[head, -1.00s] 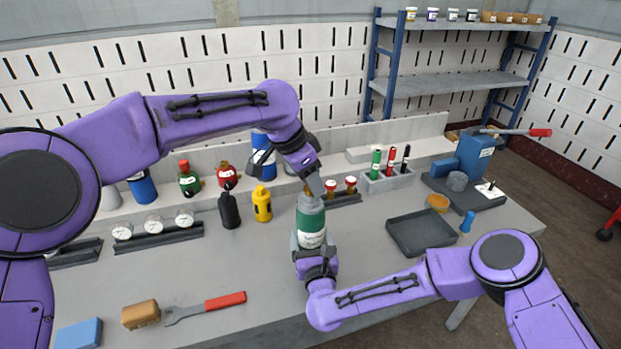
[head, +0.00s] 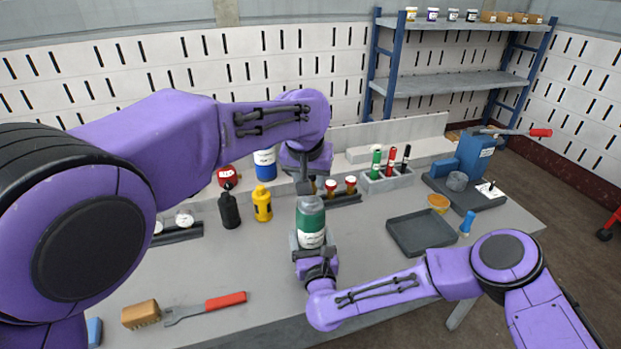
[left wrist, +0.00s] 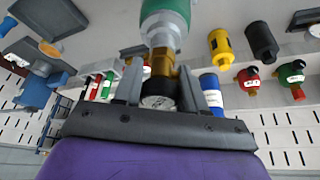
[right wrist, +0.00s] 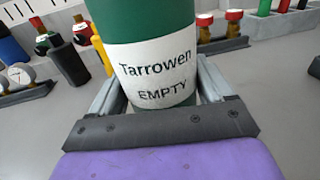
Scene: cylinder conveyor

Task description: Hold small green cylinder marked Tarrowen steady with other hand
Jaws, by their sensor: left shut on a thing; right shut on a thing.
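The green cylinder (head: 311,226) stands upright near the middle of the bench, with a grey shoulder on top. Its white label reads "Tarrowen EMPTY" in the right wrist view (right wrist: 155,75). My right gripper (head: 308,240) is shut around its lower body from the front. My left gripper (head: 305,185) is above the cylinder, pointing down. In the left wrist view, its fingers (left wrist: 165,90) are shut on a brass valve fitting (left wrist: 162,64) with a round gauge face at the cylinder's top. In the head view, the left gripper mostly hides this fitting.
Black (head: 229,211) and yellow (head: 262,204) small cylinders stand left of the green one. A dark empty tray (head: 421,233) lies right. A wrench with a red handle (head: 225,301) and a tan block (head: 141,314) lie at front left. A blue press (head: 474,155) stands at back right.

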